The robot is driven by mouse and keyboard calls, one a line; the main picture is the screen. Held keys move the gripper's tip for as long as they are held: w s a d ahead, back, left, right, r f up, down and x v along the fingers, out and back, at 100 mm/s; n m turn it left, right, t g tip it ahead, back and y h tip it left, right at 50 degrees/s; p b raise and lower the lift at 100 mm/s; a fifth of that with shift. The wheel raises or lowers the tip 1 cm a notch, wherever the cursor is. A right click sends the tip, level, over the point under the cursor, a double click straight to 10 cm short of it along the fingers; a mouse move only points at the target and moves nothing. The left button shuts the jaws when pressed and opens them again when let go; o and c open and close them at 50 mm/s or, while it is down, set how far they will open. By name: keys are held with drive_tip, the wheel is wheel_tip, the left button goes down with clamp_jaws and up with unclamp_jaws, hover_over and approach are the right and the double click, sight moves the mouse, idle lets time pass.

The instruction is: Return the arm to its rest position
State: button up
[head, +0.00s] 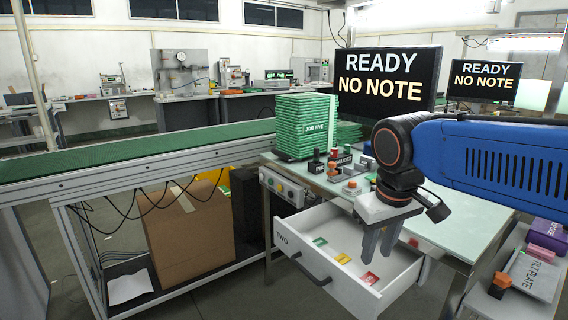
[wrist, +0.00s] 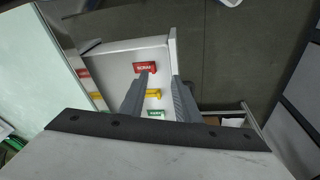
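My arm (head: 490,155) reaches in from the right in the head view, blue with a dark wrist. My gripper (head: 377,252) points down over the open white drawer (head: 335,284), which is labelled TWO. In the wrist view my gripper (wrist: 161,76) has its two grey fingers apart, with nothing held between them. In the drawer lie a green tag (head: 320,241), a yellow tag (head: 343,258) and a red tag (head: 369,278). The wrist view shows the red tag (wrist: 147,67), the yellow tag (wrist: 153,93) and part of the green tag (wrist: 156,114) below the fingers.
The pale bench top (head: 450,215) carries several stamps (head: 335,165) and a stack of green boards (head: 304,126). A screen (head: 388,80) reads READY NO NOTE. A side shelf at right holds a grey box (head: 530,274). A conveyor (head: 130,154) runs at left.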

drive_tip(key=s+d+f+m+t, duration=0.2)
drive_tip(key=s+d+f+m, duration=0.1)
drive_tip(key=s+d+f, duration=0.6)
drive_tip(key=shift+s+d+f+m, duration=0.25)
drive_tip(key=shift+s+f+m, duration=0.15)
drive_tip(key=shift+s+f, duration=0.65)
